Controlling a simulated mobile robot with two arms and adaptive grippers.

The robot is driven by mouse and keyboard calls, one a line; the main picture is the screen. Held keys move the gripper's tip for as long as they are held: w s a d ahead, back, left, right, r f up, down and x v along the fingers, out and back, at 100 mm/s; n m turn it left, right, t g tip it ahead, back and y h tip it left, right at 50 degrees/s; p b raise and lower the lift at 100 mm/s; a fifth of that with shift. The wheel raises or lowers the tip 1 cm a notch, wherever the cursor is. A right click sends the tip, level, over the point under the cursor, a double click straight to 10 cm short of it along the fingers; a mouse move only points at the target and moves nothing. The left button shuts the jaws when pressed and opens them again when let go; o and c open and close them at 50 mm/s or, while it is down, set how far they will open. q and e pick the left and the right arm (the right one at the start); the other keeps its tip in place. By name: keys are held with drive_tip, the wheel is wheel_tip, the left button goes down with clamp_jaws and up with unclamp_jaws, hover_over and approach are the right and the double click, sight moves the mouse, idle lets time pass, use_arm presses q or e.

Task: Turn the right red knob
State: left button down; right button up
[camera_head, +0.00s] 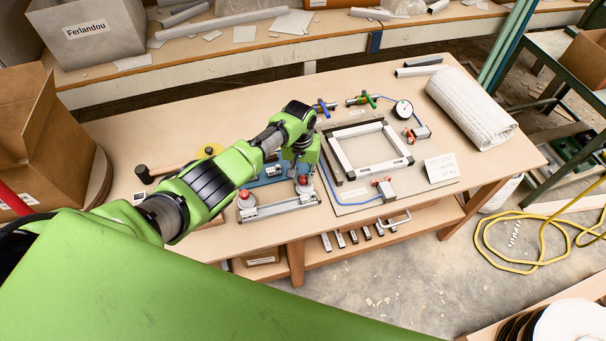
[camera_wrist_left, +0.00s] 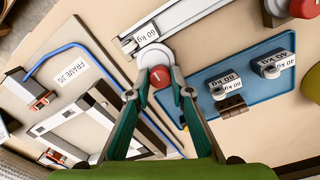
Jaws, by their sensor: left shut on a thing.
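The right red knob (camera_head: 303,180) sits at the right end of a metal rail (camera_head: 280,208) near the table's front edge. In the left wrist view the red knob (camera_wrist_left: 160,76) has a white mark on top and a pale round base. My left gripper (camera_head: 301,171) points down over it. In the wrist view my left gripper (camera_wrist_left: 160,88) has its two fingers shut on the knob's sides. The left red knob (camera_head: 244,195) stands apart at the rail's other end and shows at the wrist view's top right (camera_wrist_left: 304,8). My right gripper is not in view.
A blue tray (camera_wrist_left: 202,82) with labelled weights lies beside the rail. A rectangular frame (camera_head: 343,157) on a board, with blue tubing and a gauge (camera_head: 403,109), lies to the right. A hammer (camera_head: 143,174) lies left. A white roll (camera_head: 473,108) lies far right.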

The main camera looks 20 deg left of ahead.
sight(302, 178)
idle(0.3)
use_arm(q)
drive_tip(key=c, duration=1.8)
unclamp_jaws()
drive_tip(key=r, duration=1.2)
drive_tip(key=shift+a, duration=0.25)
